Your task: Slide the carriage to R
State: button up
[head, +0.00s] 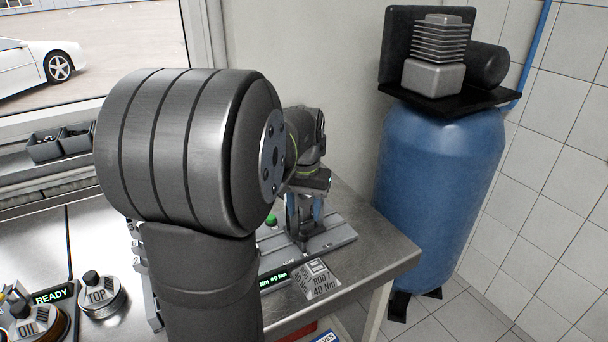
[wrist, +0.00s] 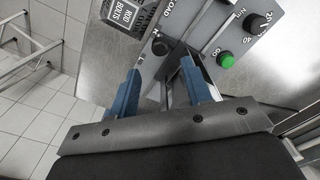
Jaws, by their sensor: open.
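My gripper (head: 304,228) is low over the grey slotted station plate (head: 335,237) near the right end of the bench, partly hidden by my arm in the head view. In the wrist view my gripper (wrist: 162,68) has its two blue fingers apart, pointing at the station. A round black knob (wrist: 160,47) lies just beyond the fingertips, beside the word LOAD. Narrow metal parts show between the fingers; I cannot tell whether they belong to the carriage. The carriage is not clearly made out, and no R mark is readable as its end position.
A green button (wrist: 226,60) and a black dial (wrist: 259,23) are on the panel right of the fingers. A ROD BOLTS label (wrist: 127,14) is at upper left. The bench corner (head: 385,258) is bare. A blue tank (head: 437,190) stands beyond it.

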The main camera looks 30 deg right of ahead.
aim_at(304, 233)
notch_tip(304, 233, up, 11)
jog(key=shift+f, duration=0.15)
dwell(0.5)
notch_tip(304, 233, down, 18)
jog(key=shift+r, duration=0.25)
jog(key=shift+a, duration=0.1)
jog(key=shift+r, duration=0.1)
dwell(0.4)
